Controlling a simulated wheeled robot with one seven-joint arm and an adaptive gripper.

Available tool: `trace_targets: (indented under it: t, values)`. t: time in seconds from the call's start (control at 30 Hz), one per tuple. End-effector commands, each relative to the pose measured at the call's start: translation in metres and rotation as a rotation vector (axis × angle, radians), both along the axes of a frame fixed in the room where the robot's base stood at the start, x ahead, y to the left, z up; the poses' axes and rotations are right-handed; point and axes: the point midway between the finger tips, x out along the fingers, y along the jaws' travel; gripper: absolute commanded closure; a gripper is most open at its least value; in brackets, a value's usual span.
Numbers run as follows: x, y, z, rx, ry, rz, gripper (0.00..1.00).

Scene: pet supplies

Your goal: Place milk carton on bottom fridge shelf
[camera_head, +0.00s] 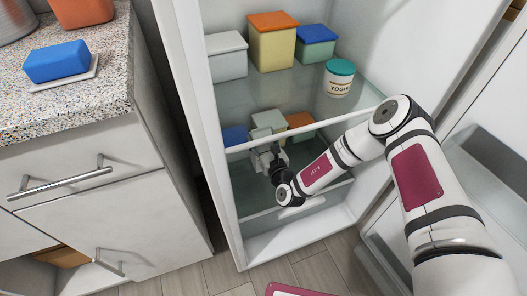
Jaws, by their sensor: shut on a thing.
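The fridge (222,135) stands open, and my arm reaches into it from the right. My gripper (264,152) is inside, below the upper glass shelf, and is shut on a pale, boxy thing, apparently the milk carton (262,133). The jaws and the shelf edge hide part of it, so I cannot tell whether its base touches the bottom shelf (245,198).
The upper glass shelf (270,95) bears a white box (226,58), a yellow box with an orange lid (272,45), a blue-lidded green box (315,44) and a yoghurt tub (339,78). A counter (110,65) with drawers stands left. The open door is right.

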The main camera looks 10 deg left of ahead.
Motion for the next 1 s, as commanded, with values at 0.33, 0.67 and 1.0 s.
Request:
trace_targets:
  t: [0.33,0.67,1.0]
  values:
    - [0.001,0.001,-0.033,0.003,-0.006,-0.001,1.0]
    - [0.002,0.0,-0.051,0.005,-0.007,0.0,1.0]
    - [0.001,0.0,-0.056,0.001,-0.002,0.001,0.28]
